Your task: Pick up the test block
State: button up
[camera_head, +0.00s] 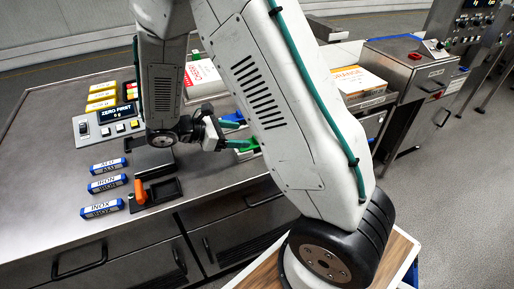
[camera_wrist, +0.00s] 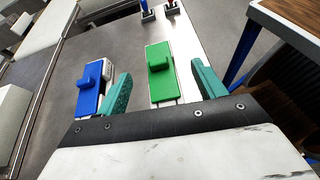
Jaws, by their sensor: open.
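No single thing is clearly marked as the test block. Three white-and-blue bars lie at the left of the steel worktop: ALU (camera_head: 108,165), IRON (camera_head: 107,184) and INOX (camera_head: 102,209). My gripper (camera_head: 236,134) is well to the right of them, with its teal fingers apart and nothing held. In the wrist view, a green block with a raised knob (camera_wrist: 161,80) shows between and beyond the fingers (camera_wrist: 161,68). A blue block with a knob (camera_wrist: 88,92) lies left of the left finger. My arm partly hides the green and blue blocks in the head view.
A scale display reading ZERO FIRST (camera_head: 108,117) stands at the worktop's back left, near yellow packs (camera_head: 101,97). An orange handle (camera_head: 140,191) stands in a black tray (camera_head: 165,191). A red-and-white box (camera_head: 204,78) lies behind my gripper; a steel machine (camera_head: 415,75) stands right.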

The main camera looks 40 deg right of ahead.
aim_at(256, 137)
jog(key=shift+w+f, duration=0.2)
jog(key=shift+f, duration=0.3)
jog(key=shift+d+f+n, duration=0.2)
jog(key=shift+d+n, duration=0.05)
jog(key=shift+n, duration=0.05)
jog(key=x, duration=0.7)
jog(key=shift+s+d, duration=0.1)
jog(key=shift+d, duration=0.05)
jog(key=shift+c, duration=0.3)
jog(key=c, duration=1.3)
jog(key=shift+r, duration=0.1)
